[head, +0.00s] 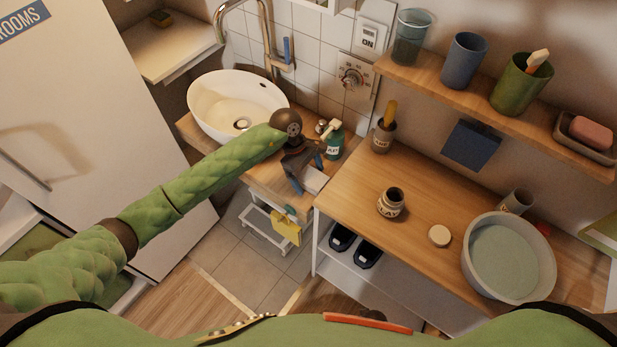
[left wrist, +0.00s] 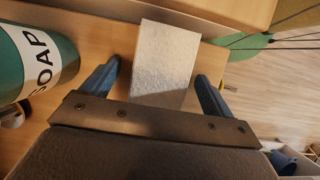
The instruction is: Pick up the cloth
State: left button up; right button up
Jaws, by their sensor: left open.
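A pale grey-white rectangular piece that looks like the folded cloth (head: 316,180) lies on the wooden counter by the sink, near its front edge. In the left wrist view the cloth (left wrist: 165,62) lies between and ahead of my fingers, with space on both sides. My left gripper (head: 308,174) is open just above it, its blue fingertips spread to either side; it also shows in the left wrist view (left wrist: 158,74). I cannot tell whether the fingers touch the cloth. The cloth's near end is hidden by the gripper in the wrist view. My right gripper is not in view.
A green soap bottle (head: 335,143) stands close beside my left gripper. The white basin (head: 225,112) is to the left. A yellow item (head: 286,231) hangs below the counter. The right worktop (head: 425,205) holds a jar (head: 391,203), a lid and a grey tub (head: 478,288).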

aim_at(308, 174)
pick_arm(q)
jog(key=shift+f+b, duration=0.15)
jog(key=shift+b, duration=0.15)
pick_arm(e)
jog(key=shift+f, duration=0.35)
pick_arm(q)
jog(key=c, duration=1.1)
jog(key=shift+o, duration=0.2)
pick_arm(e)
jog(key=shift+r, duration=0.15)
